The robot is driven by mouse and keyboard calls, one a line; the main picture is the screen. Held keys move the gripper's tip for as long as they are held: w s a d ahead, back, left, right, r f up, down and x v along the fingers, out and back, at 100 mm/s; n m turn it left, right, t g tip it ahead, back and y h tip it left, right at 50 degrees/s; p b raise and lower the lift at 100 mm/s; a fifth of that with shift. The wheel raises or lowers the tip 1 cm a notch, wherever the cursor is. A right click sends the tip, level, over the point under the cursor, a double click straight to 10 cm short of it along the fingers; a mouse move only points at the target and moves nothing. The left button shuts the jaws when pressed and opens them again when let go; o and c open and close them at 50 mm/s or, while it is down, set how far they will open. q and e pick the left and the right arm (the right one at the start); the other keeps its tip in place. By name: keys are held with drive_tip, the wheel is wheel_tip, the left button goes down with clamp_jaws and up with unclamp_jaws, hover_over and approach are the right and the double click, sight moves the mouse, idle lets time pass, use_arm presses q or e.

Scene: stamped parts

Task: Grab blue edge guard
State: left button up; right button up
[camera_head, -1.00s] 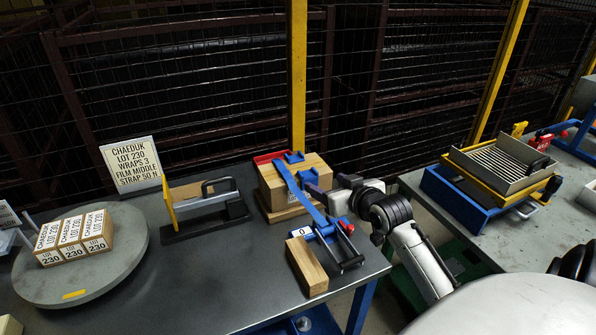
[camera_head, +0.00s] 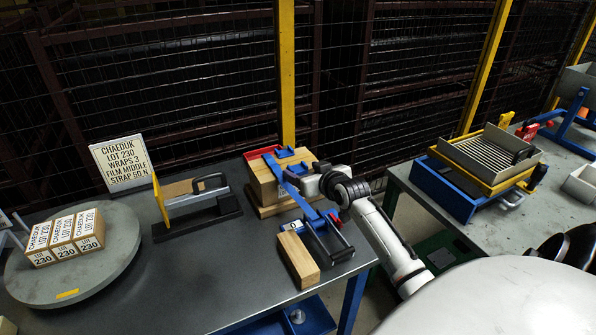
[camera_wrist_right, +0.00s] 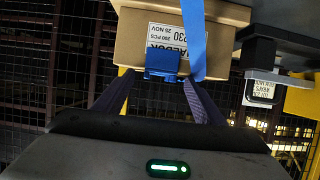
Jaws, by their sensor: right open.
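A small blue edge guard (camera_wrist_right: 162,65) sits at the edge of the cardboard box in the right wrist view, beside the blue strap (camera_wrist_right: 193,35). My right gripper (camera_wrist_right: 155,98) is open, with one dark purple finger on either side below the guard; I cannot tell whether they touch it. In the head view, my right gripper (camera_head: 300,184) is at the right side of the cardboard box (camera_head: 264,188), close to the strap. My left gripper is out of view.
A strapping tool (camera_head: 328,238) and a wooden block (camera_head: 298,258) stand in front of the box. A sealer-like device (camera_head: 205,200) and a round turntable (camera_head: 105,270) with small boxes are left. Mesh fencing is behind; the table's middle front is clear.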

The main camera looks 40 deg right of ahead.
drive_tip(key=c, duration=1.1)
